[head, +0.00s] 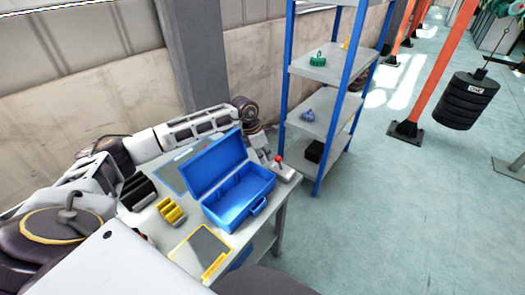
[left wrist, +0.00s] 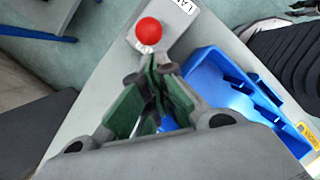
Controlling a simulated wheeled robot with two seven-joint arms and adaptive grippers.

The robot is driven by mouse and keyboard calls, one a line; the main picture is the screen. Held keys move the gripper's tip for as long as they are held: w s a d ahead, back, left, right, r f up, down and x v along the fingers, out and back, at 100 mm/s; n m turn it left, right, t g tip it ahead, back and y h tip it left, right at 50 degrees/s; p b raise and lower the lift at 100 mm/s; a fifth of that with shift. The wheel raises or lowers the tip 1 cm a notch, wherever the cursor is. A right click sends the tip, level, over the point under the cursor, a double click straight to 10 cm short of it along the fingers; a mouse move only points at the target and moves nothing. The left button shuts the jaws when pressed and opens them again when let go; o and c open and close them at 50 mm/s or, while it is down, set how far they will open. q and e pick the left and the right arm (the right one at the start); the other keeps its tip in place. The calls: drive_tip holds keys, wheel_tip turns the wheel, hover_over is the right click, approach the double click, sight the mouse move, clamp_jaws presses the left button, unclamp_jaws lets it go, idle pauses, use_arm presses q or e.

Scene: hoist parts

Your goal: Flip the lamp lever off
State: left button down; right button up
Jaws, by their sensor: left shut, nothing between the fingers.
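The lamp lever (head: 279,160) has a red ball knob and stands on a small pale box (head: 286,173) at the table's back right corner. In the left wrist view the red knob (left wrist: 148,31) is seen from above, beside a label partly cut off that starts "LA". My right gripper is not in view.
An open blue toolbox (head: 247,201) stands close beside the lever on the grey table (head: 285,199). Black bins (head: 138,192) and yellow holders (head: 171,211) are left of it. A blue-framed shelf (head: 316,125) stands behind. A black weight (head: 466,101) hangs far right.

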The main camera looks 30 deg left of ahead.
use_arm(q)
drive_tip(key=shift+w+d+f, duration=0.1)
drive_tip(key=shift+f, duration=0.4)
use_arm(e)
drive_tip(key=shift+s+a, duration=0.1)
use_arm(q)
drive_tip(key=shift+d, duration=0.1)
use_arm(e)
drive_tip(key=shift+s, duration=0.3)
use_arm(q)
drive_tip(key=shift+d+r, duration=0.1)
drive_tip(key=shift+r, duration=0.1)
drive_tip(key=shift+y, duration=0.3)
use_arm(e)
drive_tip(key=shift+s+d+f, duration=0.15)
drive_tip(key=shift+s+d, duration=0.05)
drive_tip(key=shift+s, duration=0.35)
